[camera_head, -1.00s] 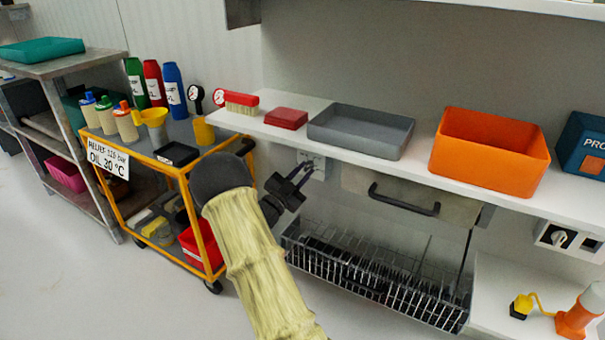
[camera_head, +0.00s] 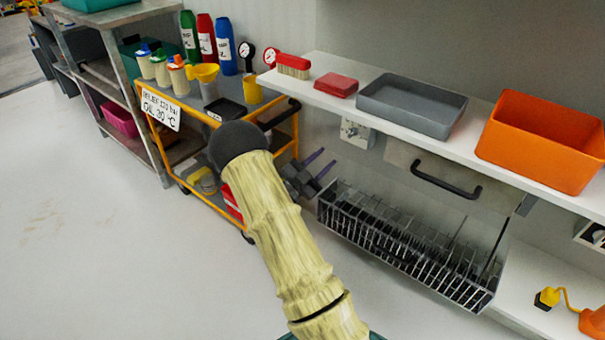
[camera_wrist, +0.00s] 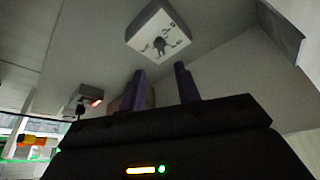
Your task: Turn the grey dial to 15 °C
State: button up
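A small white wall box (camera_head: 358,134) with a dark grey dial (camera_head: 351,129) hangs under the shelf. In the wrist view the box (camera_wrist: 158,33) is ahead of my fingers, with the dark dial (camera_wrist: 160,45) on its face. The dial's setting is too small to read. My gripper (camera_head: 320,165) is below and left of the box in the head view, apart from it. Its two purple fingers also show in the wrist view (camera_wrist: 162,86), spread with an empty gap between them.
The white shelf (camera_head: 312,88) above holds a brush, a red block, a grey tray (camera_head: 412,106) and an orange bin (camera_head: 540,142). A wire rack (camera_head: 400,250) and a drawer handle (camera_head: 445,188) are to the right. A yellow trolley (camera_head: 187,104) with a sign stands left.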

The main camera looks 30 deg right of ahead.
jog(key=p+v, duration=0.2)
jog(key=v, duration=0.6)
jog(key=shift+d, duration=0.1)
